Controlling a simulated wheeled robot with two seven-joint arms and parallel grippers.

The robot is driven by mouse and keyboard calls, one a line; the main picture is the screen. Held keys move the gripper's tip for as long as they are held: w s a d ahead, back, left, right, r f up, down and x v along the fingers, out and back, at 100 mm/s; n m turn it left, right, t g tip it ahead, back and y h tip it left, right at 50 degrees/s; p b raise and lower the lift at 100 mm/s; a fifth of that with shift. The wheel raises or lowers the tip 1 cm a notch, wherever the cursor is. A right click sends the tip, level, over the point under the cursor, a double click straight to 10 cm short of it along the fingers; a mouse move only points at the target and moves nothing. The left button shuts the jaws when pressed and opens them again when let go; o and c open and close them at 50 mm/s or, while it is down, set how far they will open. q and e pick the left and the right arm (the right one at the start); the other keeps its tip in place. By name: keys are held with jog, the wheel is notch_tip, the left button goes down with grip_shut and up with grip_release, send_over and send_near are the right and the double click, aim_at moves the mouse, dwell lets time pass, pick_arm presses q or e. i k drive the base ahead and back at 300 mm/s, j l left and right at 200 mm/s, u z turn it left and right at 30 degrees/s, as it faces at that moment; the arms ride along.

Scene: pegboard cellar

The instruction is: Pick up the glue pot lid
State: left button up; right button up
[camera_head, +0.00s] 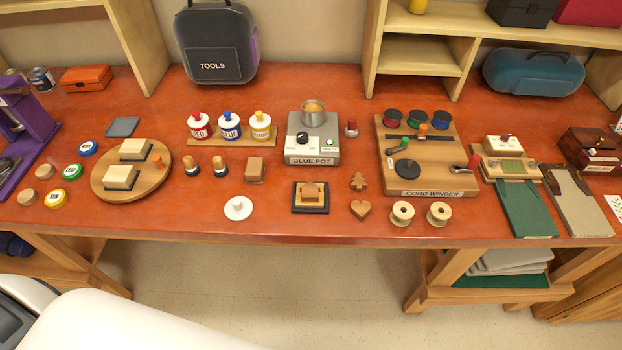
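A round white lid with a small knob (238,208) lies flat near the front edge of the red-brown bench, left of centre. I take it to be the glue pot lid. The glue pot (313,110) is a small metal pot with amber contents showing, so it is uncovered. It sits on a grey heater base (312,150) labelled GLUE POT, behind and to the right of the lid. Neither of my grippers shows in the head view.
Near the lid are a brown block (255,170), a dark square tray (310,208) and two dark wood-topped pegs (219,165). A round wooden board (103,189) is to the left. The cord winder (433,189) is to the right. Bench surface around the lid is clear.

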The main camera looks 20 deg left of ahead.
aim_at(237, 209)
jog(key=j+u, duration=0.2)
jog(key=u, duration=0.85)
jog(key=i+l, duration=0.05)
